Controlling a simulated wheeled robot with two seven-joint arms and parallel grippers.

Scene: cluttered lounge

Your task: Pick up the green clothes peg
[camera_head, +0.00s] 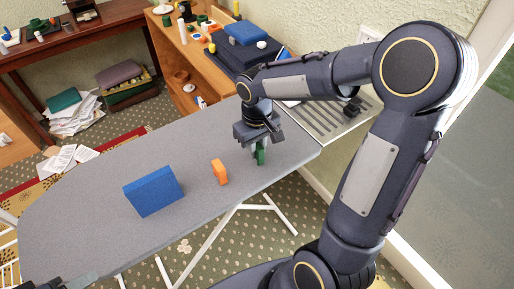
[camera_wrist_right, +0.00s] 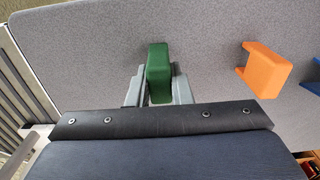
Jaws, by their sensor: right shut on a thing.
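The green clothes peg (camera_head: 260,156) is at the right part of the grey ironing board (camera_head: 90,190), under my right gripper (camera_head: 258,150). In the right wrist view the green peg (camera_wrist_right: 158,72) stands between the two grey fingers of my right gripper (camera_wrist_right: 158,92), which are shut on it. Its lower part is hidden by the gripper body there. I cannot tell whether the peg touches the board. A small part of my left gripper (camera_head: 72,283) shows at the bottom left edge of the head view; its fingers cannot be made out.
An orange block (camera_head: 219,172) stands on the board left of the peg and also shows in the wrist view (camera_wrist_right: 264,70). A larger blue block (camera_head: 153,191) is further left. A slatted metal rest (camera_head: 335,118) is at the board's right end. A cluttered wooden shelf (camera_head: 185,65) stands behind.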

